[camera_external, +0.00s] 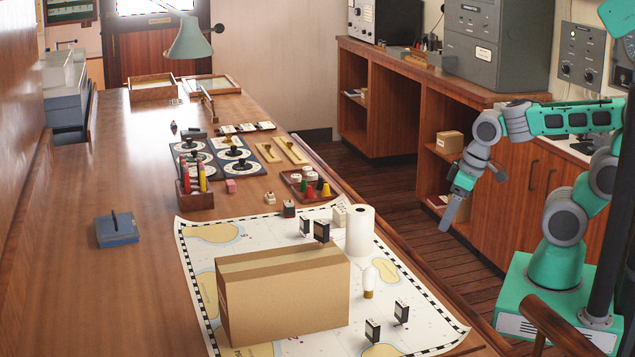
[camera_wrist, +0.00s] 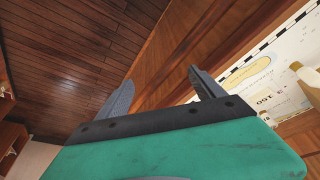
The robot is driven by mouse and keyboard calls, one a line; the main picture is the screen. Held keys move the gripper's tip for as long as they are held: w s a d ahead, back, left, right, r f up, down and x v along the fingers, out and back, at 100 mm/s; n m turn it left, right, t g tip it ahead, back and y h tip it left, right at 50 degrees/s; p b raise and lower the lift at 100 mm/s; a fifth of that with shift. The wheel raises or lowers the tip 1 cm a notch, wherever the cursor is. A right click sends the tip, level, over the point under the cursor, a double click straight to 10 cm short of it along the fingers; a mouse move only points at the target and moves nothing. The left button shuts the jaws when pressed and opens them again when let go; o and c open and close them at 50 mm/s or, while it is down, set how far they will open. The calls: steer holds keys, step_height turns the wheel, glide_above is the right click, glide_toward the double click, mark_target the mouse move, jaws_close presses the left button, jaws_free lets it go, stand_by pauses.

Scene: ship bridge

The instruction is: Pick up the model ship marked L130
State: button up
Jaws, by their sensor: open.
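No marking L130 can be read in either view. Small dark upright pieces with white marks stand on the chart (camera_external: 430,340): one (camera_external: 305,227) beside another (camera_external: 321,232) behind the cardboard box, and one (camera_external: 372,331) near another (camera_external: 401,311) at the front right. Whether any is the model ship is too small to tell. My gripper (camera_external: 449,224) hangs beyond the table's right side, over the floor, apart from all these pieces. In the wrist view my gripper (camera_wrist: 160,78) has its two fingers spread, with nothing between them.
The large cardboard box (camera_external: 290,295) stands on the chart and hides part of it. A white roll (camera_external: 360,231) and a white bulb-like piece (camera_external: 369,283) stand to its right. A red tray (camera_external: 312,195) holds coloured pieces. The table's left side is mostly clear around a blue block (camera_external: 117,230).

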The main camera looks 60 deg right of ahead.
steer(key=w+n+t+y, duration=0.1)
steer(key=w+n+y, duration=0.1)
steer(key=w, duration=0.9)
steer(key=w+n+t+y, duration=0.2)
steer(key=w, duration=1)
steer(key=w+n+t+y, duration=0.2)
steer(key=w, duration=1)
steer(key=shift+w+a+f+p, duration=0.25)
steer(key=shift+f+p, duration=0.05)
steer(key=shift+p, duration=0.1)
steer(key=t+y, duration=0.2)
glide_toward(282, 214)
steer(key=shift+w+a+r+n, duration=0.2)
steer(key=shift+w+a+r, duration=0.1)
steer(key=shift+w+r, duration=0.15)
steer(key=shift+w+a+r+n, duration=0.25)
steer(key=shift+w+r, duration=0.1)
steer(key=shift+r, duration=0.25)
steer(key=p+x, duration=0.3)
steer(key=x, duration=0.5)
steer(key=shift+s+a+r, duration=0.1)
steer(key=shift+a+r, duration=0.05)
steer(key=shift+c, duration=0.6)
steer(key=c, duration=1.3)
steer(key=shift+r, duration=0.1)
